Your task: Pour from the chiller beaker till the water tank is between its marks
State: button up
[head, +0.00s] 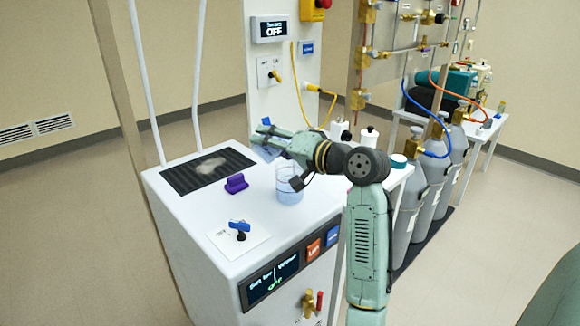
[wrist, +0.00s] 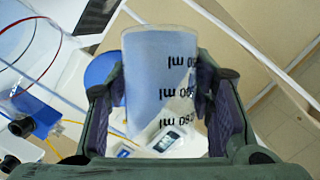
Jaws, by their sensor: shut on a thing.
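My gripper (head: 270,139) is above the back of the white chiller cabinet and points left. In the wrist view, its two fingers (wrist: 163,85) are shut on the sides of a beaker (wrist: 158,68) with pale blue contents. The beaker's dark ml marks appear upside down; its tilt and exact level are unclear. In the head view, the held beaker is mostly hidden by my gripper. A clear round vessel (head: 289,188) with pale blue water is on the cabinet top, under my arm. I see no marks on it and cannot tell whether it is the tank.
A white panel (head: 270,98) with a display reading OFF stands behind. Grey gas cylinders (head: 400,195) and hoses are on the right.

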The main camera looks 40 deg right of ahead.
jog(key=shift+r, duration=0.1)
jog(key=shift+f+m+t, duration=0.35)
jog(key=shift+m+t, duration=0.05)
jog(key=shift+m, duration=0.5)
dwell(2.1)
jog(key=shift+d+r+m+t+y+p, duration=0.1)
jog(key=shift+r+m+t+y+p, duration=0.35)
jog(key=shift+m, duration=0.45)
dwell(2.6)
